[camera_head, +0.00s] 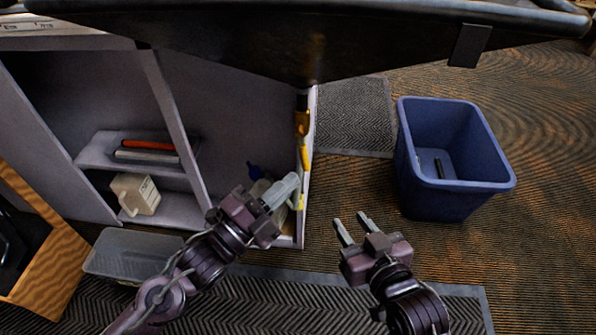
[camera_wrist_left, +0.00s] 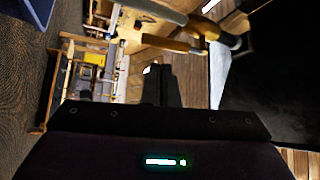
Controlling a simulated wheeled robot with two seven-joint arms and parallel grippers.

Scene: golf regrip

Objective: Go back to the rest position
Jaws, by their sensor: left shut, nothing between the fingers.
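My left gripper (camera_head: 284,190) is shut and empty. It is in front of the lower right opening of the grey shelf unit (camera_head: 172,105), and its fingers point up and right. In the left wrist view its two dark fingers (camera_wrist_left: 161,86) are together with nothing between them. My right gripper (camera_head: 354,224) is open and empty over the carpet, between the shelf unit and the blue bin (camera_head: 404,165). Its two fingers stand apart and point up and left. Bottles behind the left gripper are partly hidden by it.
The blue bin at right has a small dark object (camera_head: 439,167) inside. A yellow-handled tool (camera_head: 303,140) hangs at the unit's right edge. A white jug (camera_head: 136,194) stands on a low shelf, with a clear tray (camera_head: 125,255) in front. A dark bench top (camera_head: 210,45) overhangs. Carpet at right is free.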

